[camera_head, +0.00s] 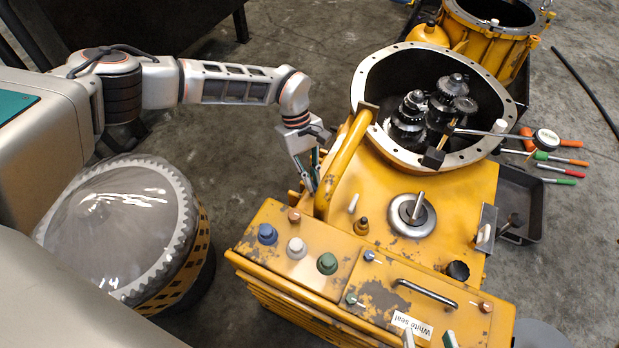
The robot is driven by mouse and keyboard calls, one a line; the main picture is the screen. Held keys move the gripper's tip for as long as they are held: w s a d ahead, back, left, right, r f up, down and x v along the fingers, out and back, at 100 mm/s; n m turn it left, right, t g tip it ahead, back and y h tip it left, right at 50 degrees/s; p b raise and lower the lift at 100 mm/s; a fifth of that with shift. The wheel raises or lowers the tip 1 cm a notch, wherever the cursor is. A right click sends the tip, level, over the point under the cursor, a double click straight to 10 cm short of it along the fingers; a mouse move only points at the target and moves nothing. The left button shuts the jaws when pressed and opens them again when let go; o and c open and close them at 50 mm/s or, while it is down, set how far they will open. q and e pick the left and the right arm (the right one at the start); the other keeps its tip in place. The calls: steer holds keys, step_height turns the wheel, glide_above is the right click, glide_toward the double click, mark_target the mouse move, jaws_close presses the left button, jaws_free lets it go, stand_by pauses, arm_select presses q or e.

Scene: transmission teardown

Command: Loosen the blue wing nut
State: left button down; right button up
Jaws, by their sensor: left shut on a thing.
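My left gripper (312,182) points down at the left side of the yellow housing (440,205), close beside its thick yellow handle (345,160). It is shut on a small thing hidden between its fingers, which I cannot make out. A blue knob-like fastener (267,234) sits upright on the front-left yellow box, below the gripper and apart from it. I cannot tell whether this is the blue wing nut; no wing shape shows clearly. Two small pale and green tips (429,341) at the bottom edge may be my right gripper, mostly cut off.
A white fastener (297,248) and a green one (327,263) stand beside the blue one. An open round casing with gears (408,125) is at the back. A domed drum (115,225) stands left. Coloured-handled tools (560,160) lie right, above a dark tray (520,210).

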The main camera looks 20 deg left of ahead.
arm_select(q)
steer(key=n+p, duration=0.1)
steer(key=n+t+p, duration=0.1)
steer(key=shift+r+n, duration=0.3)
steer(key=shift+r, duration=0.1)
steer(key=shift+f+n+t+h+p, duration=0.1)
steer(key=shift+n+t+h+p, duration=0.3)
steer(key=shift+n+p, duration=0.55)
steer(key=shift+s+f+n, duration=0.15)
steer(key=shift+f+n, duration=0.05)
steer(key=shift+n, duration=0.55)
steer(key=shift+f+t+p, duration=0.1)
steer(key=shift+t+p, duration=0.2)
steer(key=shift+p, duration=0.05)
steer(key=shift+s+f, duration=0.1)
arm_select(e)
steer(key=shift+n+g+h, duration=0.5)
steer(key=shift+n+g, duration=0.1)
steer(key=shift+n, duration=0.1)
steer(key=s+d+f, duration=0.1)
steer(key=d, duration=0.1)
steer(key=s+d+f, duration=0.1)
steer(key=f, duration=0.1)
steer(key=shift+s+d+f, duration=0.2)
steer(key=shift+d, duration=0.2)
